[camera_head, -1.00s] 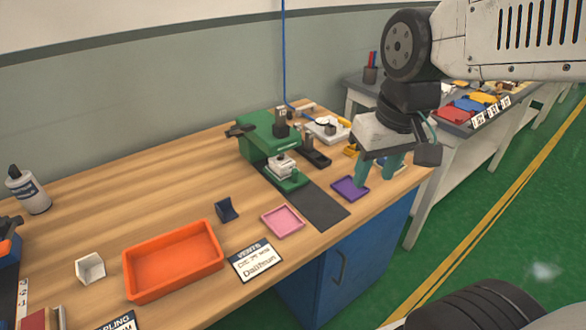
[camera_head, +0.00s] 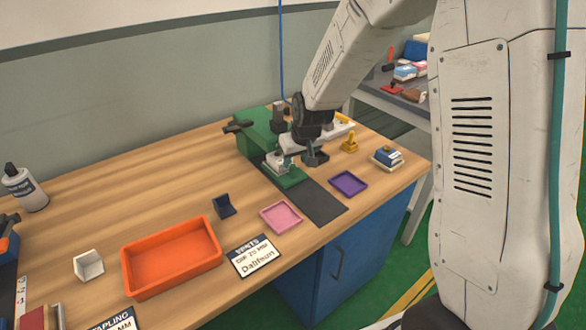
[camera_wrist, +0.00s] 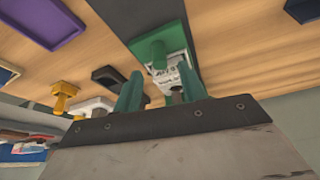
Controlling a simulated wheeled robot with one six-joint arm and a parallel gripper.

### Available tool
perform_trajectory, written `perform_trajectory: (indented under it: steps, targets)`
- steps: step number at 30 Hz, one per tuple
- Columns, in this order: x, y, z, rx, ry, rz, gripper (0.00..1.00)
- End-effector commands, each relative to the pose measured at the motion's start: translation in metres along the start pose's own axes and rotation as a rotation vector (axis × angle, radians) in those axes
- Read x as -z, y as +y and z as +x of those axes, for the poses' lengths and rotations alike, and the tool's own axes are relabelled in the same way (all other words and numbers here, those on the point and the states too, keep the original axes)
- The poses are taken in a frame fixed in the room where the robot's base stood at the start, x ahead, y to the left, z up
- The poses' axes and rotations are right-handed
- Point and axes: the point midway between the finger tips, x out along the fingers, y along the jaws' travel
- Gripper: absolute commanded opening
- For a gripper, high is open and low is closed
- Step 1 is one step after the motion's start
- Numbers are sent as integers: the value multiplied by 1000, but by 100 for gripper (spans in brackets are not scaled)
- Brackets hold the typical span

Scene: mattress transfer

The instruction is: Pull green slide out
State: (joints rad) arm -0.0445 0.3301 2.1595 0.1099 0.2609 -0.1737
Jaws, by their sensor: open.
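The green machine (camera_head: 258,130) stands on the wooden bench. The white block (camera_wrist: 172,74), with dark lettering, shows between the fingers. I see nothing held. My wrist hides part of the machine.
A purple tray (camera_head: 348,183) and a pink tray (camera_head: 281,217) lie at the front. An orange bin (camera_head: 171,256) stands left. A yellow-handled piece (camera_head: 349,142) and a blue block (camera_head: 387,157) are at right. Bare bench lies left of the machine.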

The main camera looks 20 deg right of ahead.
Motion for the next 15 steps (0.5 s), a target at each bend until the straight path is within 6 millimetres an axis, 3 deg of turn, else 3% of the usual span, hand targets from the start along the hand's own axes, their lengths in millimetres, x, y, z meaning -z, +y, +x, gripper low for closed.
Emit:
perform_trajectory:
  steps: [6, 15]
  targets:
    - [-1, 0, 37, 0, -3, -1, 41]
    - [0, 0, 57, 0, -1, -1, 41]
